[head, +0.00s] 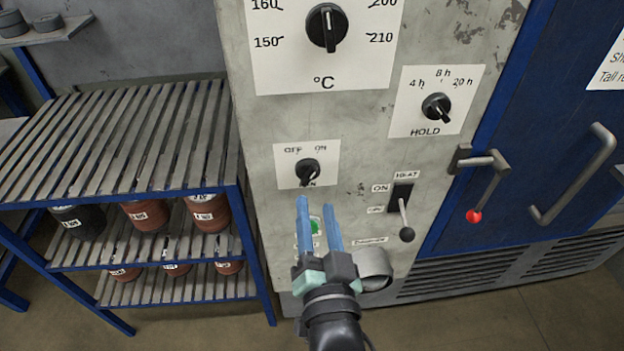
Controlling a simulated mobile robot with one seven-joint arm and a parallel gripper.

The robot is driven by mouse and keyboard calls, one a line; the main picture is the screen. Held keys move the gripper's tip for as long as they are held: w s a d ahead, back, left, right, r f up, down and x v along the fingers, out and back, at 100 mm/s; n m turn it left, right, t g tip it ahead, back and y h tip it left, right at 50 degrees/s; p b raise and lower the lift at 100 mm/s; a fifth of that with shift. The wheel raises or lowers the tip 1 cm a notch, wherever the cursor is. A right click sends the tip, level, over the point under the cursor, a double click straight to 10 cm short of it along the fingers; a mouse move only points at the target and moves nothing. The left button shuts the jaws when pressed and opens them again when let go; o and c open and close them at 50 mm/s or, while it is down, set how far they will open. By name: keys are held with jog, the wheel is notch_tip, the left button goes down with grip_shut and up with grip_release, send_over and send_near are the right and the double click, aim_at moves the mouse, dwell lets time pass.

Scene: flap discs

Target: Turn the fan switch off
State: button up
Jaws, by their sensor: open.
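The fan switch is a small black rotary knob (308,171) on a white plate (289,166) marked OFF and ON, low on the grey control panel (262,125). The lower label is mostly hidden by the knob and my gripper. I cannot tell for sure which mark the knob points to. My gripper (318,206) is open and empty, with its two blue fingers pointing up at the panel just below the knob. It partly covers a green button (315,227). I cannot tell whether a fingertip touches the knob.
A HEAT lever (405,219) with a black ball sticks out right of my gripper. Above are the HOLD knob (437,107) and the temperature knob (327,27). A door handle with a red ball (474,216) is further right. A slatted rack (120,140) with several tins stands left.

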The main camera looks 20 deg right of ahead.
aim_at(310, 178)
jog(key=shift+p+x, duration=0.35)
jog(key=shift+x, duration=2.65)
grip_shut()
